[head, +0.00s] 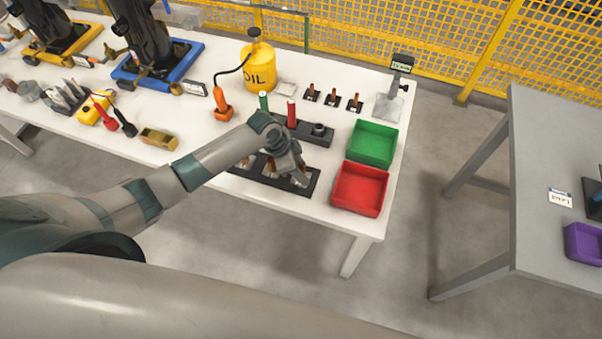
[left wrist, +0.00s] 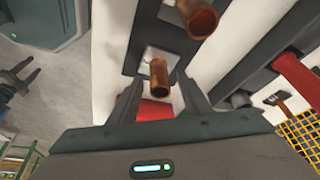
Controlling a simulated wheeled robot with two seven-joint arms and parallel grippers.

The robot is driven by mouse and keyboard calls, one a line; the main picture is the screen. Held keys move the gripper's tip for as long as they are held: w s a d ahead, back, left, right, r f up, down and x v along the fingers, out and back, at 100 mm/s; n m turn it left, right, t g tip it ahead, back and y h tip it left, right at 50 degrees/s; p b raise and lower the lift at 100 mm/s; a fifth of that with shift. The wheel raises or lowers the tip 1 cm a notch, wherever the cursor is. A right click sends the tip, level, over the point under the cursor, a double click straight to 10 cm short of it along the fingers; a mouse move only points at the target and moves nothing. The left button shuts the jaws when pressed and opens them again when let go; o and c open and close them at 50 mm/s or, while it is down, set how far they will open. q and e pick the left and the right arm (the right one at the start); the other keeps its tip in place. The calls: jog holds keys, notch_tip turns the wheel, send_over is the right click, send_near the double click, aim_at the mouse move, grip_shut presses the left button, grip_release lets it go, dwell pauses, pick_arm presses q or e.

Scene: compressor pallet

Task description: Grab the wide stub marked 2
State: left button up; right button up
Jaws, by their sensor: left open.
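My left gripper (head: 291,172) is open over a black rack (head: 265,177) near the table's front edge. The rack holds copper stubs on pale square plates. In the left wrist view, one copper stub (left wrist: 160,77) stands between and a little beyond the open fingers (left wrist: 160,98). A wider-looking copper stub (left wrist: 198,18) stands on the rack farther up the picture. I cannot read any number, so I cannot tell which stub is marked 2. In the head view my gripper partly hides the stubs. My right gripper is not in view.
A red bin (head: 360,189) and a green bin (head: 372,144) stand right of the rack. Behind it are a dark holder with a red cylinder (head: 292,114), a yellow oil can (head: 258,68) and small black stands with copper pieces (head: 332,98).

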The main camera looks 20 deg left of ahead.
aim_at(305, 167)
pick_arm(q)
jog(key=shift+w+d+f, duration=0.1)
jog(key=shift+d+f, duration=0.05)
jog(key=shift+f, duration=0.25)
grip_shut()
dwell(0.4)
jog(key=shift+r+b, duration=0.4)
jog(key=shift+r, duration=0.4)
notch_tip(305, 167, up, 2)
jog(key=shift+r+b, duration=0.25)
jog(key=shift+b, duration=0.35)
jog(key=s+d+r+b, duration=0.2)
jog(key=s+d+r, duration=0.4)
jog(key=d, duration=0.3)
jog(key=shift+s+d+r+b, duration=0.2)
jog(key=shift+d+r+b, duration=0.2)
jog(key=shift+r, duration=0.05)
